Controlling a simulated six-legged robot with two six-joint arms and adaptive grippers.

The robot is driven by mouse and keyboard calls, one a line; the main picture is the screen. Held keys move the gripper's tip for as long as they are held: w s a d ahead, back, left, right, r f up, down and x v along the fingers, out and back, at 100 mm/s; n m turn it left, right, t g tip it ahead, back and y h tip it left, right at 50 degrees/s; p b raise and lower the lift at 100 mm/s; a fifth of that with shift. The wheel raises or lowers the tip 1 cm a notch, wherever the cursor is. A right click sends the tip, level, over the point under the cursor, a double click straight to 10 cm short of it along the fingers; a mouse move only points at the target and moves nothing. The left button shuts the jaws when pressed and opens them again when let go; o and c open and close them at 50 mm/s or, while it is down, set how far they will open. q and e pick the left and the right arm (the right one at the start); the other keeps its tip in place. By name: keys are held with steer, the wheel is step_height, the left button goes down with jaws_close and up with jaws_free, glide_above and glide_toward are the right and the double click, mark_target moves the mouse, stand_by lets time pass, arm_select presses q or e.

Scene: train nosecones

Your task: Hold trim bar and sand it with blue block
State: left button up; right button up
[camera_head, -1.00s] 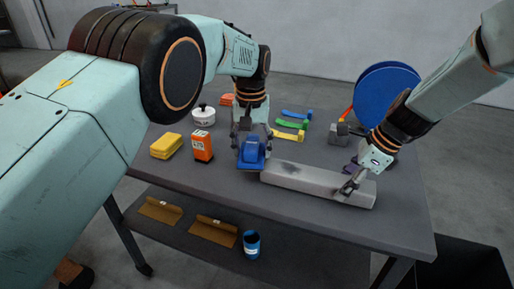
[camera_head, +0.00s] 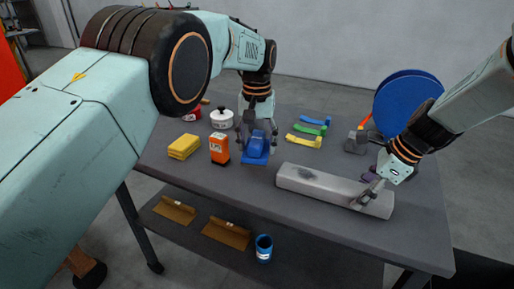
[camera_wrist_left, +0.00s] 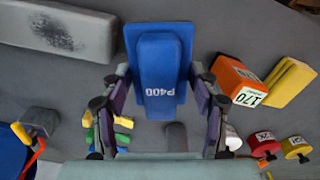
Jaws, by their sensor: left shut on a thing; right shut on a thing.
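The blue block (camera_head: 257,150), marked P400 in the left wrist view (camera_wrist_left: 160,75), is held between the fingers of my left gripper (camera_head: 258,138). It is low over the table, just left of the trim bar's left end and apart from it; whether it touches the table is unclear. The grey trim bar (camera_head: 325,187) lies along the table front with a dark smudge near its left part. The bar also shows at the upper left of the left wrist view (camera_wrist_left: 85,33). My right gripper (camera_head: 369,193) is shut on the bar's right end.
On the table (camera_head: 235,178) stand a yellow block (camera_head: 184,147), an orange block (camera_head: 219,149) and a white pot (camera_head: 222,118). Blue, green and yellow strips (camera_head: 306,140) lie behind the bar. A blue disc (camera_head: 408,98) stands back right. A lower shelf holds a blue cup (camera_head: 264,247).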

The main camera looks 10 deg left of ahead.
arm_select(q)
steer(key=shift+r, duration=2.05)
steer(key=shift+r, duration=0.1)
steer(key=shift+r, duration=1.4)
arm_select(e)
steer(key=o, duration=1)
steer(key=shift+o, duration=0.2)
steer(key=v, duration=1.2)
